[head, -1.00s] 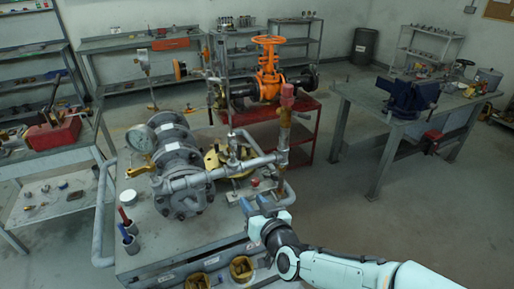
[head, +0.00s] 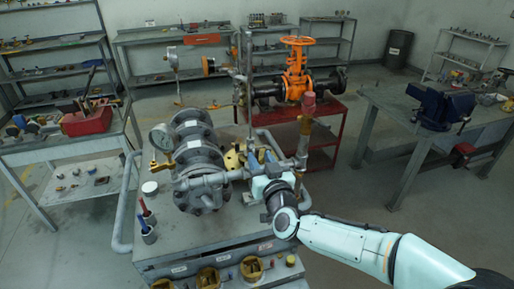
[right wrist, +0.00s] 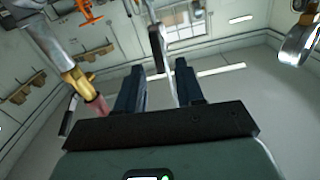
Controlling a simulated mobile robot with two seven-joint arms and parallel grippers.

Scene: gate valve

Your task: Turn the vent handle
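My right gripper (head: 262,160) is among the pipes on the workbench (head: 200,250), beside a vertical pipe topped by a red part (head: 308,103). In the right wrist view, my two dark fingers (right wrist: 157,85) are apart. A thin grey bar (right wrist: 157,45) shows in the gap between them; I cannot tell whether it is inside the grip or beyond it. A brass fitting with a reddish end (right wrist: 90,90) is left of the fingers. I cannot tell which part is the vent handle; my gripper hides some of the pipework. My left gripper is not in view.
A grey flanged valve body (head: 198,165) with a round gauge (head: 162,137) stands left of my gripper. An orange gate valve (head: 297,70) stands behind on a red cart. A table with a blue vise (head: 445,108) is at right. Open floor lies between.

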